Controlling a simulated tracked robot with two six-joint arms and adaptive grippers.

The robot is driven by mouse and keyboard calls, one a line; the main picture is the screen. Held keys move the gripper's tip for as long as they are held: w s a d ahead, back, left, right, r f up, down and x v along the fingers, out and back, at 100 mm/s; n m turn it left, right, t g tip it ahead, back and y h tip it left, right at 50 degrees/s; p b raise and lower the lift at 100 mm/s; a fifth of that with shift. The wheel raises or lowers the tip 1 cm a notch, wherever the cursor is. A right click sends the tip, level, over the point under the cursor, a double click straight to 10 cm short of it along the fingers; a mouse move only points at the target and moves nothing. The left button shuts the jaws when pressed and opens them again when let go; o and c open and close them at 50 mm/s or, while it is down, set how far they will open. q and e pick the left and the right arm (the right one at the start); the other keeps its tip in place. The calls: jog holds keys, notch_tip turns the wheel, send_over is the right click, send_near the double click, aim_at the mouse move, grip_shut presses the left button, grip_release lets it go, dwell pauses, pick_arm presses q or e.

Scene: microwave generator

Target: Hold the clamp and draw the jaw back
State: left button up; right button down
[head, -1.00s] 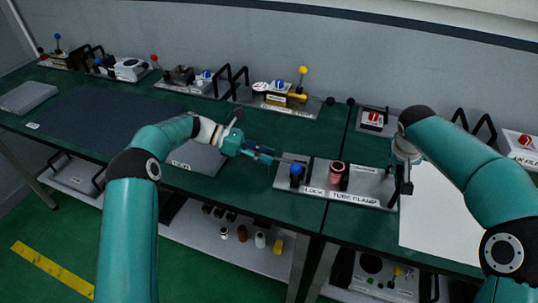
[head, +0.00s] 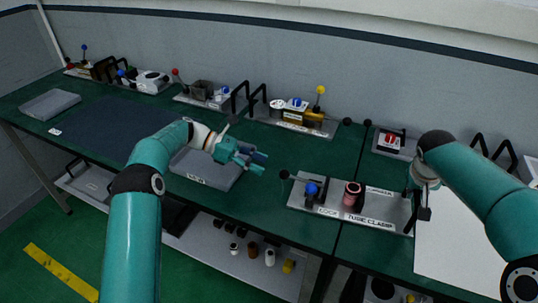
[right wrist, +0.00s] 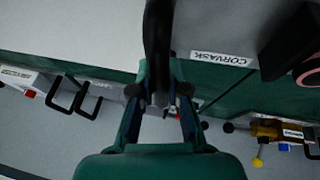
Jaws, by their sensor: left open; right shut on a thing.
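The tube clamp (head: 375,219) is a grey plate on the green bench, with labels reading LOCK and TUBE CLAMP. It bears a blue knob (head: 312,189), a dark ball-ended lever (head: 285,175) at its left end, and an upright copper-coloured tube (head: 352,194). The tube also shows at the right edge of the right wrist view (right wrist: 309,72). My left gripper (head: 263,162) is open and empty, left of the lever and apart from it. My right gripper (head: 424,212) is at the plate's right end, shut on a black handle (right wrist: 158,45); the head view partly hides this grip.
A grey tray (head: 207,168) lies beside my left gripper. A white sheet (head: 455,245) lies right of the clamp. Devices with knobs and black handles stand along the back wall, including one with a yellow knob (head: 320,90). Bare green bench lies behind the clamp.

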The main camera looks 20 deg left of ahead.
pick_arm(q)
jog(key=shift+v, duration=2.75)
pick_arm(e)
jog(key=shift+s+f, duration=0.1)
jog(key=shift+f, duration=0.2)
pick_arm(q)
jog(key=shift+f, duration=0.1)
pick_arm(e)
jog(key=c, duration=1.1)
grip_release()
jog(key=shift+d, duration=0.1)
jog(key=shift+r, duration=0.15)
